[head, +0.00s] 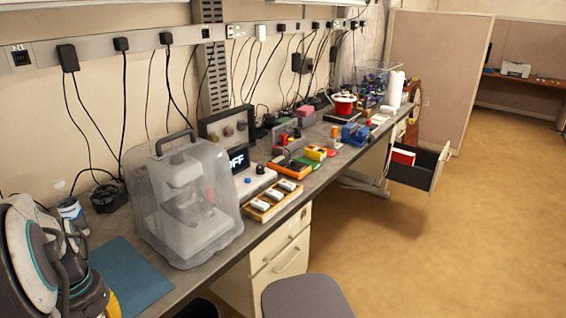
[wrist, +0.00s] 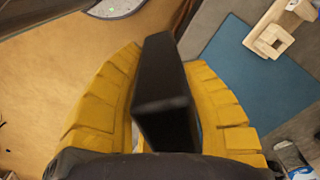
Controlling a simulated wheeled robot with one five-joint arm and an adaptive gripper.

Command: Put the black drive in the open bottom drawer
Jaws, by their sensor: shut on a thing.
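The black drive (wrist: 162,80) is a dark block in the wrist view. It stands between the yellow fingers of my gripper (wrist: 166,60), which is shut on it. In the head view only a bit of yellow of my gripper (head: 112,305) shows at the lower left, beside my arm; the drive is hidden there. An open drawer (head: 416,172) with dark sides and a pale front juts out under the far part of the bench, well away from my gripper. A red and white thing (head: 403,156) shows at the drawer.
The long bench (head: 215,262) holds a clear-covered machine (head: 185,205), a wooden tray (head: 272,203) and many small items. A blue mat (wrist: 262,80) lies near my gripper. A grey stool (head: 305,296) stands in front of the bench. The floor at right is clear.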

